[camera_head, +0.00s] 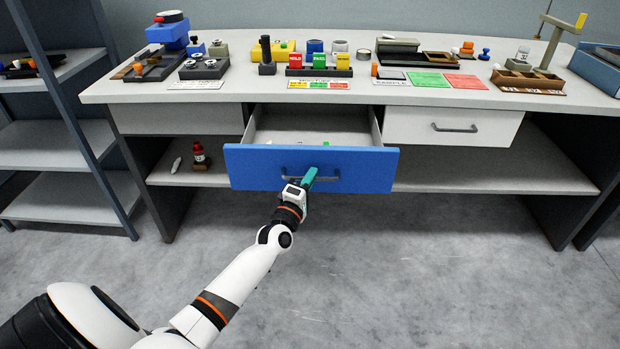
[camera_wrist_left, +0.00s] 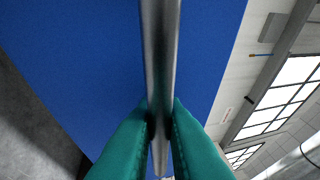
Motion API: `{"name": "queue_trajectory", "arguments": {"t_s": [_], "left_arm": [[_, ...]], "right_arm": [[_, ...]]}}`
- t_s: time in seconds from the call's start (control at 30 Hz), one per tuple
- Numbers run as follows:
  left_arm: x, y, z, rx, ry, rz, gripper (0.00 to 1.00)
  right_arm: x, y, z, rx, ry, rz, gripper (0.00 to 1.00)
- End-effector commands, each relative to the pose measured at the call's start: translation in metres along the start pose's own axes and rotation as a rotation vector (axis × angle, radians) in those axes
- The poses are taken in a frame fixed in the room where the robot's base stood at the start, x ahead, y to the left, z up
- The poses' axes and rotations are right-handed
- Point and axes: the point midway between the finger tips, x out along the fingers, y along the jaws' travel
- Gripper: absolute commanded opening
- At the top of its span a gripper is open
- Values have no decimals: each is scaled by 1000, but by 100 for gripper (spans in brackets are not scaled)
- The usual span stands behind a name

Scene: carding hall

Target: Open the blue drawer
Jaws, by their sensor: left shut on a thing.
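The blue drawer (camera_head: 352,166) is in the middle of the workbench and stands pulled out, with its inside partly visible from above. A grey bar handle (camera_head: 325,177) runs across its front. My left gripper (camera_head: 309,178) is at the handle, shut on it. In the left wrist view, the teal fingers of my left gripper (camera_wrist_left: 160,125) lie on both sides of the metal handle (camera_wrist_left: 160,50), in front of the blue drawer front (camera_wrist_left: 75,60). My right gripper is not in view.
The workbench top (camera_head: 230,93) holds blocks, trays and coloured cards. A white drawer (camera_head: 453,125) to the right is shut. A red bottle (camera_head: 200,157) stands on the lower shelf at left. A shelf rack (camera_head: 60,150) stands at far left. The floor (camera_head: 420,270) in front is clear.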

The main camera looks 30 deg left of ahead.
Motion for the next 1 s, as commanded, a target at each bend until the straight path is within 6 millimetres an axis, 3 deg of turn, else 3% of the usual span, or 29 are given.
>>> {"name": "queue_trajectory", "arguments": {"t_s": [0.47,0.5,0.53,0.83,1.0], "left_arm": [[1,-2,1,1,-1,-4,0],[1,-2,1,1,-1,-4,16],[1,-2,1,1,-1,-4,20],[-1,-2,1,1,-1,-3,20],[-20,0,0,1,1,0,20]], "right_arm": [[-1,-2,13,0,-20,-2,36],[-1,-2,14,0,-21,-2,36],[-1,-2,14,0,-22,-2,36],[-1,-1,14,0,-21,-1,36],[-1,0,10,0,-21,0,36]]}}
